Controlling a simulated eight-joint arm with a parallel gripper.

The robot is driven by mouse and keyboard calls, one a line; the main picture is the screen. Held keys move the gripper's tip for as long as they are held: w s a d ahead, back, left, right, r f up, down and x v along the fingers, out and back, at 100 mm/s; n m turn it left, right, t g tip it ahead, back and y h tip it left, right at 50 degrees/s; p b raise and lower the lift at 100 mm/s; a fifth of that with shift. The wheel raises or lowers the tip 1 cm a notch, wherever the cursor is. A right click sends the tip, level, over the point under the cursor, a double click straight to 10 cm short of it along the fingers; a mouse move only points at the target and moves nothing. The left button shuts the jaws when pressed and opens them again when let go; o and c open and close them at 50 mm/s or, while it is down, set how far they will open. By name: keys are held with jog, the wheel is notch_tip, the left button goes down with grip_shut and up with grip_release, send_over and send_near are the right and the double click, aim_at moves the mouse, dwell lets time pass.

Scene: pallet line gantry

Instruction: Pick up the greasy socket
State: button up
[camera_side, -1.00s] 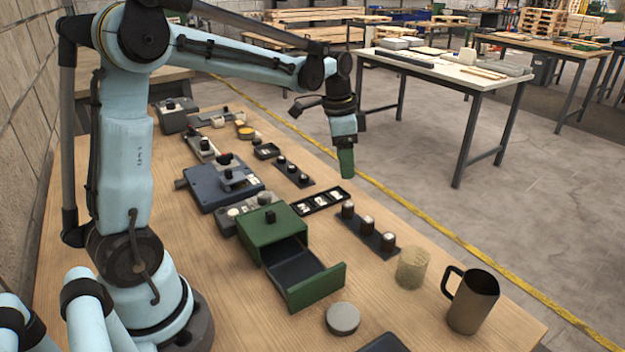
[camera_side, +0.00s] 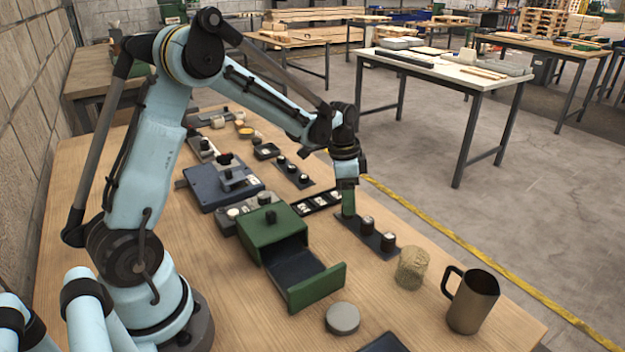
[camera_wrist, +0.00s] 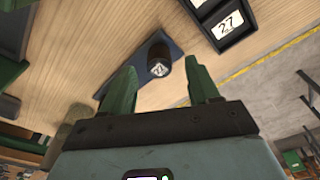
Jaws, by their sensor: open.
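A dark socket (camera_wrist: 158,58) with a pale numbered top stands upright on a dark blue rail (camera_wrist: 112,88) in the wrist view. My gripper (camera_wrist: 161,72) has its two green fingers spread, with this socket showing between and just beyond the tips. In the side view my gripper (camera_side: 348,212) points down at the far end of the rail and hides the socket there. Two more dark sockets (camera_side: 367,226) (camera_side: 388,241) stand along the same rail. I cannot tell from the surfaces which socket is greasy.
A green box with an open drawer (camera_side: 318,288) stands left of the rail. A tray of number cards (camera_side: 318,201) lies behind it. A straw-coloured cylinder (camera_side: 412,268), a metal jug (camera_side: 473,302) and a round grey tin (camera_side: 342,318) stand nearer. Another socket rail (camera_side: 295,173) lies farther back.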

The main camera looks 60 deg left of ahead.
jog(key=shift+w+d+f, duration=0.1)
jog(key=shift+d+f, duration=0.05)
jog(key=shift+f, duration=1.25)
jog(key=shift+c, duration=0.2)
grip_shut()
jog(key=shift+r, duration=0.1)
